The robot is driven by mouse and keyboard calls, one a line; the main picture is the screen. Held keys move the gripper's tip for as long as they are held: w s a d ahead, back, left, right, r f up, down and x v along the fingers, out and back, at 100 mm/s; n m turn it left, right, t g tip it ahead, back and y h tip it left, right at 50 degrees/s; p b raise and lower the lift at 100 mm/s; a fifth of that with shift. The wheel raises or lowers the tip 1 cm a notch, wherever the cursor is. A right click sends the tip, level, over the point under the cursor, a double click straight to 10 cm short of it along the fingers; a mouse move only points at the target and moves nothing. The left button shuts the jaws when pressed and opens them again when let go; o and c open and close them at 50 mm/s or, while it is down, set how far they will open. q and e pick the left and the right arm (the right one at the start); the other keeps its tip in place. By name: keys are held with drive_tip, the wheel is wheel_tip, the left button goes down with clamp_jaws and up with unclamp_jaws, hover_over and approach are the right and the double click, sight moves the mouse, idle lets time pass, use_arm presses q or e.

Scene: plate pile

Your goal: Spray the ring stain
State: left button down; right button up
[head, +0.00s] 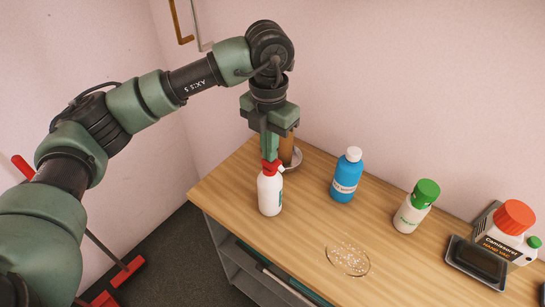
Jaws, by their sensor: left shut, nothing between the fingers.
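A white bottle with a red spray head (270,190) stands upright near the left end of the wooden table. My left gripper (268,154) points down, shut and empty, with its fingertips at the red head in the picture. I cannot tell whether they touch it. The ring stain (348,259) is a thin round outline with pale specks inside, on the table near its front edge, right of the spray bottle. My left gripper is well to the left of the stain. My right gripper is not in view.
A brown upright object in a pale dish (295,159) is partly hidden behind my left gripper. A blue bottle (346,178), a green-capped white bottle (415,206), a red-capped container (507,232) and a dark tray (477,265) stand rightward. Table around the stain is clear.

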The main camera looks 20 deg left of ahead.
use_arm(q)
drive_tip(key=shift+r, duration=0.1)
drive_tip(key=shift+r+p, duration=0.7)
drive_tip(key=shift+r, duration=0.6)
drive_tip(key=shift+f, duration=0.15)
drive_tip(key=shift+f+b, duration=1.35)
drive_tip(key=shift+r, duration=0.1)
drive_tip(key=shift+r+p, duration=0.65)
drive_tip(key=shift+r, duration=0.75)
